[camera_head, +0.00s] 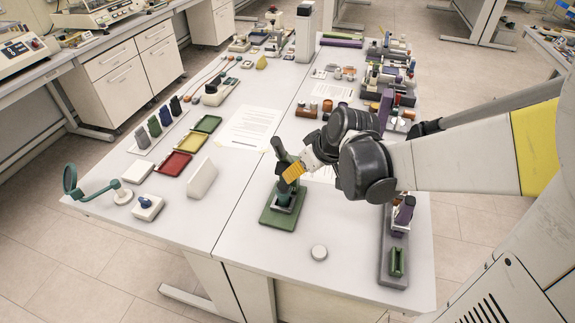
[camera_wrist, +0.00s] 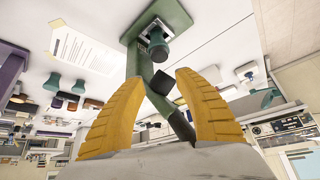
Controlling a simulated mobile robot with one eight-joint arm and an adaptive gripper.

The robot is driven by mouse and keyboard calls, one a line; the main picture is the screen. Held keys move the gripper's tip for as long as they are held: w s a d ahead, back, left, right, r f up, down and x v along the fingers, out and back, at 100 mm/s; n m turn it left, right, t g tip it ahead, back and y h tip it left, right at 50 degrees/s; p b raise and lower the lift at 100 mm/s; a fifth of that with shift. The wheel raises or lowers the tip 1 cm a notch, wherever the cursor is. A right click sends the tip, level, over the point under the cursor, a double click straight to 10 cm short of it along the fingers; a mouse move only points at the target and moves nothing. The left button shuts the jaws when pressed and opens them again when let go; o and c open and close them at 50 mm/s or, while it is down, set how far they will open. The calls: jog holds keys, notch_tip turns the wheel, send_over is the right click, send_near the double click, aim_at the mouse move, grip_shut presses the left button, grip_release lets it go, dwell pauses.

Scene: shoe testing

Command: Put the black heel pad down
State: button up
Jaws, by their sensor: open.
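In the wrist view my gripper (camera_wrist: 161,77) has its two yellow fingers spread apart. A small black block, which looks like the heel pad (camera_wrist: 163,84), shows between the fingertips, nearer the right one. I cannot tell what it rests on. Behind it is a green press stand (camera_wrist: 178,17) with a column and a dark green cylinder (camera_wrist: 158,47). In the head view my gripper (camera_head: 291,172) is at the green press stand (camera_head: 277,216), close to its column. The pad cannot be made out there.
A grey rail with a green clamp (camera_head: 398,262) is at right. Red (camera_head: 174,164), yellow (camera_head: 190,143) and green trays (camera_head: 208,123) and a white block (camera_head: 201,178) are left. Bare table surrounds the stand's front.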

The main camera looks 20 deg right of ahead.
jog(key=s+a+r+m+h, duration=0.1)
jog(key=s+r+m, duration=0.1)
jog(key=s+r, duration=0.2)
jog(key=s+a+r+m+t+h, duration=0.1)
jog(key=s+r, duration=0.3)
jog(key=s, duration=0.6)
jog(key=shift+a+m, duration=0.2)
jog(key=shift+m, duration=0.3)
jog(key=shift+s, duration=0.1)
